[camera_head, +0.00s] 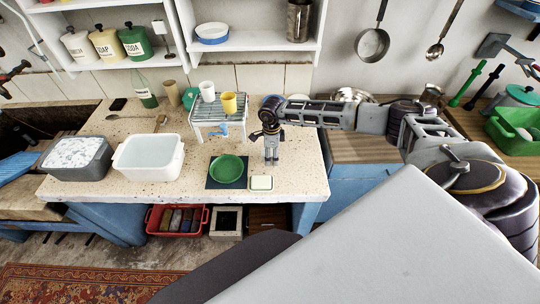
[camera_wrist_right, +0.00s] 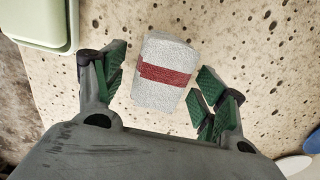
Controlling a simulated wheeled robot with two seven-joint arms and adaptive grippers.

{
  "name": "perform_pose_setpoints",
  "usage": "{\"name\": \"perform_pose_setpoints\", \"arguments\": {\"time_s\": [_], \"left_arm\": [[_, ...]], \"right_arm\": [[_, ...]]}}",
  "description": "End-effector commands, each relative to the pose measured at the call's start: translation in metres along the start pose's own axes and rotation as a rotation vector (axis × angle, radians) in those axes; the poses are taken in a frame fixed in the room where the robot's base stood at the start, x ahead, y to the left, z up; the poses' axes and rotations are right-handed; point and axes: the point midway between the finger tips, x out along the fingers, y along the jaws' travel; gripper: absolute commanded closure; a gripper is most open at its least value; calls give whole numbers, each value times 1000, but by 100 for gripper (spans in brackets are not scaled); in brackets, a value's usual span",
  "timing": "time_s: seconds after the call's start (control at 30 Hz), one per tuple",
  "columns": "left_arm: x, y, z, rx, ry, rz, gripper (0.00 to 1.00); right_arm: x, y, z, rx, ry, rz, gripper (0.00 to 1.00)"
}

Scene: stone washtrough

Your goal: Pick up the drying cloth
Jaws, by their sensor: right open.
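The drying cloth appears to be the folded white, towel-textured bundle with a red band (camera_wrist_right: 166,50) in the right wrist view. It lies on the speckled stone top, between and slightly ahead of my right gripper's fingers. My right gripper (camera_wrist_right: 160,84) is open, with green-padded fingertips on either side of the cloth and visible gaps to both. In the head view the right gripper (camera_head: 271,157) points down over the counter, right of the green plate, and I cannot make out the cloth there. My left gripper is not in view.
A pale green dish (camera_head: 261,183) sits just in front of the gripper, near the counter edge. A green plate (camera_head: 227,169) on a dark mat and a rack (camera_head: 217,111) with cups stand to the left. A white basin (camera_head: 148,158) is farther left.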

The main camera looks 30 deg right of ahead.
Motion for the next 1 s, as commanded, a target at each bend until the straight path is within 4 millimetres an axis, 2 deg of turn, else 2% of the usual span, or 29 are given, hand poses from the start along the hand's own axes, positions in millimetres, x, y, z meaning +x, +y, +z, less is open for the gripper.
{"name": "perform_pose_setpoints", "arguments": {"time_s": [0.17, 0.53, 0.83, 1.0], "left_arm": [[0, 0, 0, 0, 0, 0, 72], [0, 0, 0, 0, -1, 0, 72], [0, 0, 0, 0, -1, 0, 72], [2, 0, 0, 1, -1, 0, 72]], "right_arm": [[0, 0, 0, 0, 0, 0, 30], [0, 0, 0, 0, 0, 0, 77], [-2, 0, 0, 0, 0, -1, 78], [-10, 0, 0, 0, 0, -1, 78]]}}
